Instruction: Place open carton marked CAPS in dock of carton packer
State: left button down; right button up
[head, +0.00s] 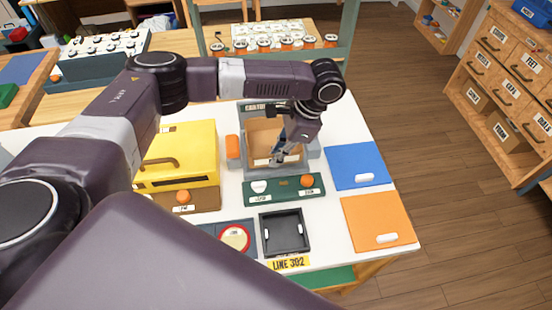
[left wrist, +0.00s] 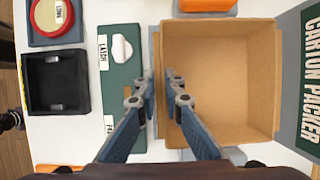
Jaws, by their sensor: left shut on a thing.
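The open brown carton (head: 265,131) is within the grey frame of the carton packer (head: 243,112); I cannot tell whether it rests on the dock's floor. In the left wrist view the carton (left wrist: 225,85) is empty, with its mouth facing the camera. A pale label on its front is too small to read. My left gripper (head: 277,158) is shut on the carton's near wall; in the left wrist view its fingers (left wrist: 163,82) straddle that wall. The sign CARTON PACKER (left wrist: 312,85) lies beyond the carton. My right gripper is not in view.
A green panel (head: 283,188) with a white knob (head: 259,186) and an orange knob (head: 307,181) sits in front of the packer. A yellow machine (head: 195,145) stands left, a black tray (head: 285,234) in front. Blue (head: 355,160) and orange (head: 375,218) mats lie right.

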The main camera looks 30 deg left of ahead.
pick_arm(q)
jog(key=shift+f, duration=0.95)
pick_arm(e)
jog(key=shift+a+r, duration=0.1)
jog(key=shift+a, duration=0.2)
pick_arm(q)
jog(key=shift+f, duration=0.1)
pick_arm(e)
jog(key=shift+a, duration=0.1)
pick_arm(q)
jog(key=c, duration=2)
grip_release()
jog(key=shift+c, duration=0.2)
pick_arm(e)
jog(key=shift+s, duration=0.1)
pick_arm(q)
jog(key=shift+w+d+r, duration=0.15)
jog(key=shift+r, duration=0.25)
jog(key=b+v, duration=0.1)
jog(key=v, duration=0.8)
jog(key=shift+r+b, duration=0.3)
jog(key=shift+r, duration=0.1)
jog(key=shift+v, duration=0.8)
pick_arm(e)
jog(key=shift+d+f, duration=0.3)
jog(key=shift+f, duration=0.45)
